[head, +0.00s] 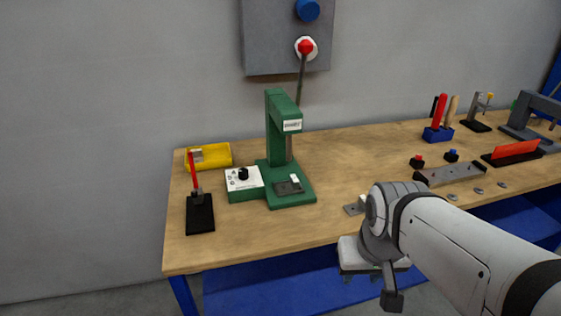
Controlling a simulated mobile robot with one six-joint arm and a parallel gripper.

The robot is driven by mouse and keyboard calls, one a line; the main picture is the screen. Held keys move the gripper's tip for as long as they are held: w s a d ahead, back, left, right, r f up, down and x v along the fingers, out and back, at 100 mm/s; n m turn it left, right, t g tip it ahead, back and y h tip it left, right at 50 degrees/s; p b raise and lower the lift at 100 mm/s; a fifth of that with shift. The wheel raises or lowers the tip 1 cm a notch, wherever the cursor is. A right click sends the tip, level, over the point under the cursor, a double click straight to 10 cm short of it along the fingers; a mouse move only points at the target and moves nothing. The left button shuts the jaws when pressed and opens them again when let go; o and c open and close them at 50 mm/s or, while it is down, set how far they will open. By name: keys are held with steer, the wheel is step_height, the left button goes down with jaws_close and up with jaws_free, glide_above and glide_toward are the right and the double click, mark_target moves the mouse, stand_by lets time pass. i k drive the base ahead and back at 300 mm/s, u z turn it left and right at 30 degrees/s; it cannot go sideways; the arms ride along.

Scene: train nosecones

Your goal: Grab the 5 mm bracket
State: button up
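No label for a 5 mm bracket can be read. A small grey metal plate (353,209) lies flat near the table's front edge, partly hidden by my arm. A longer grey metal bar with holes (450,174) lies farther right on the table. Another small plate (290,187) sits on the base of the green press. Which of these is the bracket, I cannot tell. My gripper (391,298) seems to hang at the lower end of my arm, in front of the table edge and below the small plate. Its fingers cannot be made out.
The green press (283,150) stands left of centre with a white control box (243,179). A yellow tray (209,156) and a black stand with a red handle (200,213) are at left. A red-handled tool holder (438,134) is at back right. The wooden table (350,150) is clear behind my arm.

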mark_target(293, 185)
steer(key=z, duration=0.15)
steer(key=i, duration=0.95)
steer(key=u, duration=0.1)
